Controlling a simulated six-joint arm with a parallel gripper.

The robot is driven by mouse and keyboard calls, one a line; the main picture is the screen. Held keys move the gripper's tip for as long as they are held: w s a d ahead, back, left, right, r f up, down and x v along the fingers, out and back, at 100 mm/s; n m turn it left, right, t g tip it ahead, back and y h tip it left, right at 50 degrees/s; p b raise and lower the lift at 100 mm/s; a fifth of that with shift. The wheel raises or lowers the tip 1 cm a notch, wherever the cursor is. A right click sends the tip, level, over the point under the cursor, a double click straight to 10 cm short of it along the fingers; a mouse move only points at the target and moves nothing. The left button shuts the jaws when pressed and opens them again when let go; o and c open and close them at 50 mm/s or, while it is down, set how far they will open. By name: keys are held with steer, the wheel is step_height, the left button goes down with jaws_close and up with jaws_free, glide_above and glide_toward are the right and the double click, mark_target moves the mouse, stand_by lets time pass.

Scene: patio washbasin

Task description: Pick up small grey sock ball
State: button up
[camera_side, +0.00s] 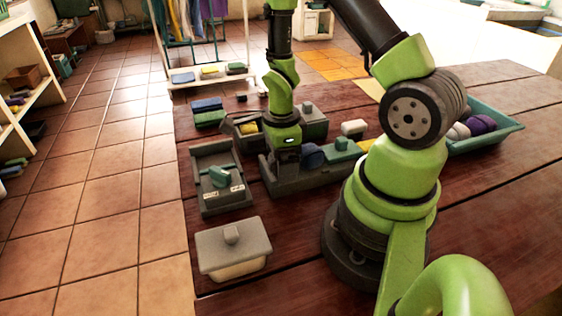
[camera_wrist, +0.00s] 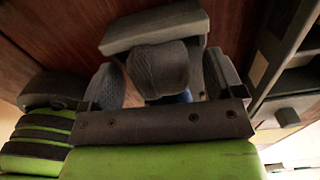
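In the wrist view a grey, knit-textured ball (camera_wrist: 160,68), which looks like the small grey sock ball, sits between the fingers of my gripper (camera_wrist: 163,82). The left finger is close beside it. A narrow gap seems to show at the right finger, so the fingers look open around it. In the side view my gripper (camera_side: 284,150) points down at the left end of a long dark grey tray (camera_side: 320,180). The grey ball cannot be made out there, with my wrist in front of that spot.
A dark blue ball (camera_side: 312,155) and a teal block (camera_side: 342,150) are close right of my gripper. A grey holder with a green piece (camera_side: 219,176) and a lidded box (camera_side: 233,248) stand left. A teal bin (camera_side: 505,137) holds purple and pale balls. Bare wood lies at front right.

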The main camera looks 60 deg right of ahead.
steer(key=c, duration=0.9)
steer(key=shift+c, duration=0.2)
steer(key=shift+r, duration=0.15)
